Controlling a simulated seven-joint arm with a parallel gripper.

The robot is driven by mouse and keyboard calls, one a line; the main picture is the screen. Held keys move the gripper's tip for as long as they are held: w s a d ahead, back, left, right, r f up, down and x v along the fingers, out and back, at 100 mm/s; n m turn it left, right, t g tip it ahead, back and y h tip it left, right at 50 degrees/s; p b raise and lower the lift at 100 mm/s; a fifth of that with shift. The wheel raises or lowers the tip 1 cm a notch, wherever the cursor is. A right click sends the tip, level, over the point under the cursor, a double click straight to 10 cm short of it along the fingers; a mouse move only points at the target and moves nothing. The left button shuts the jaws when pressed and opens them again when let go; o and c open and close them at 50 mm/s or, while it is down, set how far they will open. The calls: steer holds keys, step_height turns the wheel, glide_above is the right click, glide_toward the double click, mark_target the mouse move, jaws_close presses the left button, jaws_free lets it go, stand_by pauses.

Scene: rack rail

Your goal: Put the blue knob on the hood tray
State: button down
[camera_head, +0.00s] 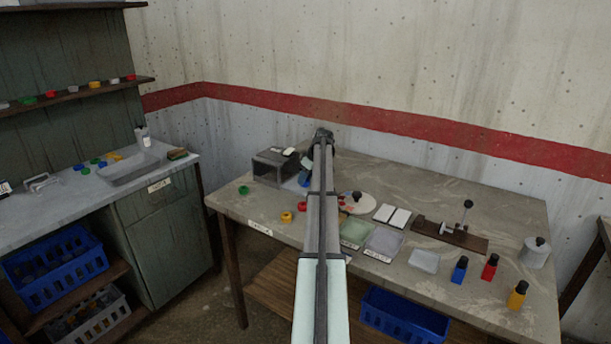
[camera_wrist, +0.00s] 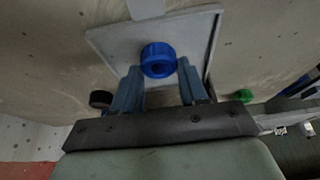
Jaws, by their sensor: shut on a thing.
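The blue knob (camera_wrist: 158,60) is a round ribbed cap and sits between my gripper's fingertips (camera_wrist: 158,72) in the wrist view. My gripper is shut on it. Beyond the knob lies a grey square tray (camera_wrist: 112,42) with a raised rim, which looks like the hood tray. I cannot tell whether the knob touches it. In the head view, a dark grey box-like hood (camera_head: 270,168) with an open front stands at the back left of the table. My arm reaches to beside it, and hides part of it and my fingertips.
A green knob (camera_head: 244,190), a yellow knob (camera_head: 286,217) and a red knob lie near the hood. A round white board (camera_head: 356,203), pads and several coloured bottles stand to the right. The table's left front edge (camera_head: 262,234) is close to these knobs.

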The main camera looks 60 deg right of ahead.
steer(key=shift+f, duration=0.25)
stand_by(0.7)
steer(key=c, duration=0.5)
jaws_free()
steer(key=shift+r, duration=0.1)
steer(key=shift+r, duration=3.95)
